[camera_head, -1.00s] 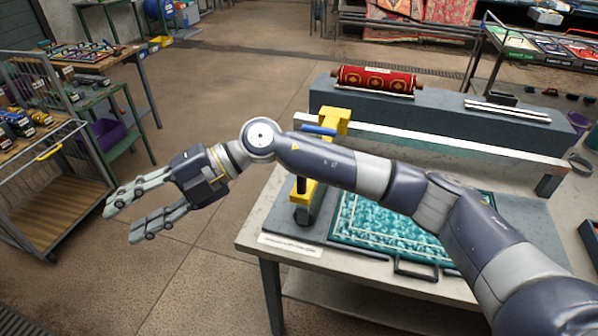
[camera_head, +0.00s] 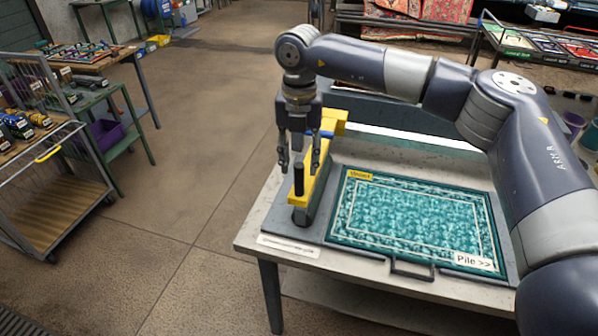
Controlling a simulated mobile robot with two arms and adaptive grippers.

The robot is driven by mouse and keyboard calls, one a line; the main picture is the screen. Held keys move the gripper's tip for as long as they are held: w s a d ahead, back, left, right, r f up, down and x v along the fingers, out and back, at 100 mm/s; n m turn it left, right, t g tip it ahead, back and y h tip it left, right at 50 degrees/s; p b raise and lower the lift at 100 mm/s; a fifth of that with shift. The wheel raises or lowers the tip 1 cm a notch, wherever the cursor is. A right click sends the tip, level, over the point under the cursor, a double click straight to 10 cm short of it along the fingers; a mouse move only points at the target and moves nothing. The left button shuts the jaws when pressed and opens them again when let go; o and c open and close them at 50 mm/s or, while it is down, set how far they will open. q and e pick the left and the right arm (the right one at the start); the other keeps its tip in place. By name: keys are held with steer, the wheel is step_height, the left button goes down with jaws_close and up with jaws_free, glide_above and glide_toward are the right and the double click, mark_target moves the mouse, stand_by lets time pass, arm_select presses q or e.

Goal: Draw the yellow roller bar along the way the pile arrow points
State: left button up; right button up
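The yellow roller bar (camera_head: 309,187) stands at the left end of the grey bed on the table, left of the teal rug (camera_head: 415,218). An upright black handle (camera_head: 298,181) stands at its near end. The label "Pile >>" (camera_head: 474,262) lies at the rug's near right corner, its arrows pointing right. My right gripper (camera_head: 300,166) points down over the bar, open, with its fingertips close to the top of the handle, one to each side in this view. I cannot tell whether they touch it. My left gripper is not in view.
A small yellow label (camera_head: 360,175) sits at the rug's far left corner. A black tray handle (camera_head: 412,271) sticks out at the near edge. A white rail (camera_head: 420,141) runs behind the rug, partly hidden by my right arm. A wire cart (camera_head: 50,190) stands left; the floor between is clear.

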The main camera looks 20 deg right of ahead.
mark_target(299, 177)
steer(key=shift+f+p, duration=0.65)
steer(key=shift+f, duration=2.05)
jaws_close()
